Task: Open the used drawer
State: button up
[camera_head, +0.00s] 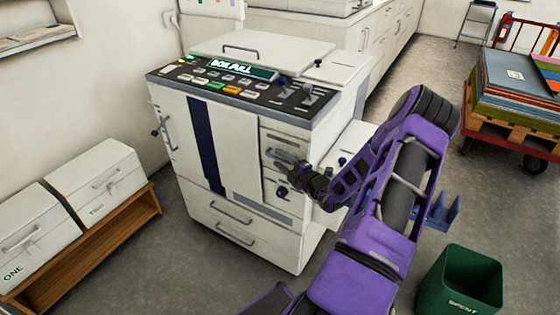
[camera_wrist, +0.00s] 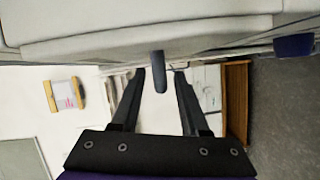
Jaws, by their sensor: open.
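A white copier-like machine (camera_head: 230,120) stands in the middle of the head view, with a lit display (camera_head: 232,65) reading "BOX FULL". Its lower front has two drawers with grey handles (camera_head: 231,212), both closed. A narrow column of panels (camera_head: 287,138) with a handle is on the right of its front. No label "used" is readable. My gripper (camera_head: 284,160) is in front of this column, its fingers pointing at it. In the wrist view the fingers are apart, with a dark bar-like part (camera_wrist: 159,72) between them; contact cannot be told.
A green bin (camera_head: 460,282) marked "SPENT" stands on the floor at lower right. White boxes (camera_head: 98,180) sit on a wooden bench (camera_head: 125,222) at left. A red cart (camera_head: 510,135) with stacked boards is at right.

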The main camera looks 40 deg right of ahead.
jog(key=shift+w, duration=0.35)
grip_shut()
dwell(1.2)
